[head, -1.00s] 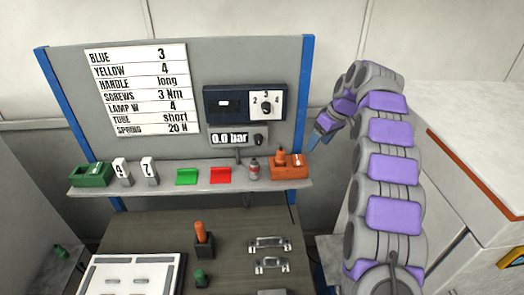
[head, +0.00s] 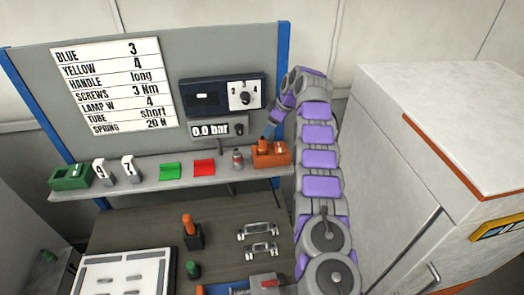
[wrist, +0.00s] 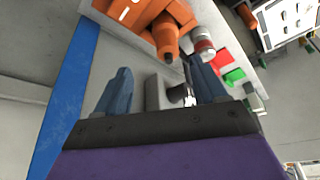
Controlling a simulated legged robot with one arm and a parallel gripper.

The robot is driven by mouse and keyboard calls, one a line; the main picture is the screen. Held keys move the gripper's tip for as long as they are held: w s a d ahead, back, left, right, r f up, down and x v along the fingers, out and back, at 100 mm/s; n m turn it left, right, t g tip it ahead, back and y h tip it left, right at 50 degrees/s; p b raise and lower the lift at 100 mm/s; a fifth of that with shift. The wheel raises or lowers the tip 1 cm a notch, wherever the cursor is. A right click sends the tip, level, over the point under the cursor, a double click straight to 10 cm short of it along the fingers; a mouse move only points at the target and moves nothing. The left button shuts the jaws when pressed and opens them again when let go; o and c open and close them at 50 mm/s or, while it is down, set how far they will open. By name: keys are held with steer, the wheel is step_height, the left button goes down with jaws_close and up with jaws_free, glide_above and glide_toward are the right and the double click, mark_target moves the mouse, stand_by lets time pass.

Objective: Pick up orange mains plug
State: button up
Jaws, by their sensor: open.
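The orange mains plug (head: 264,146) stands in an orange holder (head: 273,158) at the right end of the shelf. In the wrist view the plug (wrist: 166,38) shows at the top, beyond the fingertips, with the holder (wrist: 140,10) behind it. My gripper (head: 270,129) is just above the plug in the head view. In the wrist view my gripper (wrist: 160,76) is open, with its two blue-grey fingers apart and no plug between them. I cannot tell whether a fingertip touches the plug.
A small grey bottle with a red part (head: 237,160) stands left of the holder. Red (head: 204,168) and green (head: 170,171) trays lie farther left on the shelf (head: 140,187). The panel's blue post (head: 283,85) is close to my gripper. A white cabinet (head: 400,110) stands at right.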

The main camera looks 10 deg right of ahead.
mark_target(262, 139)
steer(key=x, duration=0.5)
steer(key=shift+s+a+p, duration=0.15)
steer(key=shift+a+p, duration=0.2)
steer(key=shift+p, duration=0.05)
steer(key=shift+a+f, duration=0.55)
steer(key=shift+a+f+p, duration=0.15)
steer(key=shift+f+p, duration=0.2)
steer(key=shift+p, duration=0.05)
steer(key=shift+d+p+x, duration=0.15)
steer(key=shift+p+x, duration=0.15)
steer(key=shift+x, duration=0.6)
steer(key=shift+d+p+x, duration=0.15)
steer(key=shift+p+x, duration=0.1)
steer(key=shift+x, duration=0.65)
steer(key=shift+a, duration=0.15)
steer(key=shift+c, duration=0.6)
steer(key=shift+a, duration=0.1)
steer(key=shift+c, duration=1.4)
steer(key=c, duration=0.8)
